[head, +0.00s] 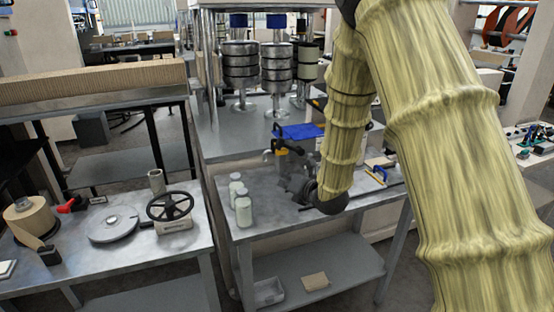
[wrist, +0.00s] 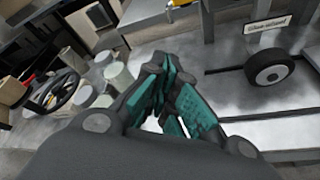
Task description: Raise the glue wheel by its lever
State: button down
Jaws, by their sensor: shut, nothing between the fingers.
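A dark wheel with a pale hub (wrist: 271,73) is at the right of the wrist view, below a small white sign (wrist: 266,27) whose lettering is too blurred to read surely. I take it for the glue wheel. I cannot make out its lever for sure. A yellow part (wrist: 183,4) shows at the top edge. My gripper (wrist: 172,78), with teal finger pads, is shut and empty, apart from the wheel and to its left. In the head view my gripper (head: 306,193) is low over the grey bench, partly hidden by my arm; the wheel is not distinguishable there.
Pale bottles (head: 243,207) stand on the bench (head: 265,225) left of my gripper. A blue sheet-like thing (head: 300,131) lies behind it. A black handwheel (head: 170,206) and a kraft roll (head: 30,216) are on the left table. Stacked metal rollers (head: 240,65) stand at the back.

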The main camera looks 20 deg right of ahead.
jog(key=shift+w+r+n, duration=0.2)
jog(key=shift+r+n, duration=0.1)
jog(key=shift+r, duration=0.2)
jog(key=shift+w+r+n, duration=0.2)
jog(key=shift+r+n, duration=0.1)
jog(key=shift+r, duration=0.2)
jog(key=shift+w, duration=0.15)
jog(key=w+p, duration=0.5)
jog(key=w, duration=0.4)
jog(key=shift+r, duration=0.2)
jog(key=shift+d+r, duration=0.1)
jog(key=shift+w+t, duration=0.1)
jog(key=shift+t, duration=0.2)
